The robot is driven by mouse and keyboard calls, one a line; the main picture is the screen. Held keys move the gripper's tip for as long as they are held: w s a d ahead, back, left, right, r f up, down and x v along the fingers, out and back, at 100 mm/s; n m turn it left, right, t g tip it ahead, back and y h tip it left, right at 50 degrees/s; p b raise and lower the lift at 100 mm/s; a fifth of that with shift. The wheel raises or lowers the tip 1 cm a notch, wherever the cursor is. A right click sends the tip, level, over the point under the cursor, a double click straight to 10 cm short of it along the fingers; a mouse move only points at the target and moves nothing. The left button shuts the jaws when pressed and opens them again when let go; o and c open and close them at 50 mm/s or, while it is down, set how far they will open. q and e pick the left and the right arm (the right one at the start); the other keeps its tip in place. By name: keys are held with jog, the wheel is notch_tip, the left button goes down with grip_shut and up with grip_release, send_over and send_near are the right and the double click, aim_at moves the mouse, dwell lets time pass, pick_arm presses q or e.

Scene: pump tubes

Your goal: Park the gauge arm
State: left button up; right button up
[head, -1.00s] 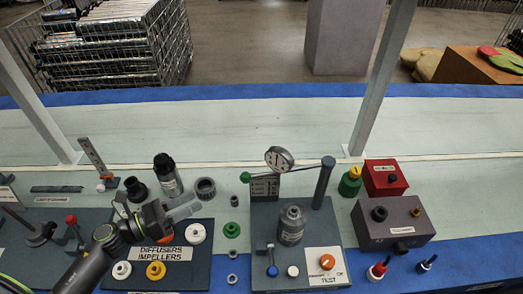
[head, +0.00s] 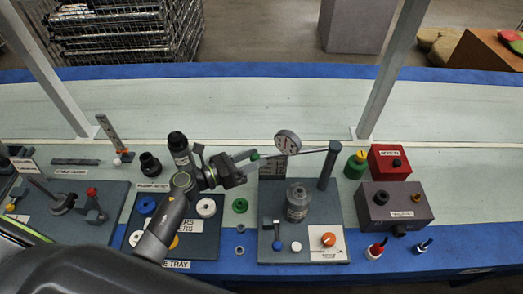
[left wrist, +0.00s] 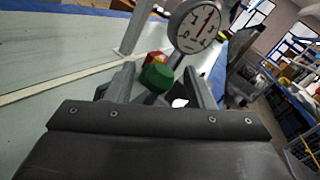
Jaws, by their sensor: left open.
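My right gripper is not in view.
A tray (head: 205,245) with white, blue and yellow parts lies under my left arm. A red box (head: 389,160), a grey box (head: 395,206) and a green-and-yellow bottle (head: 356,165) stand right of the post. The bench behind the parts is clear.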

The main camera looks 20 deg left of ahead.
pick_arm(q)
jog(key=shift+x, duration=1.5)
grip_shut()
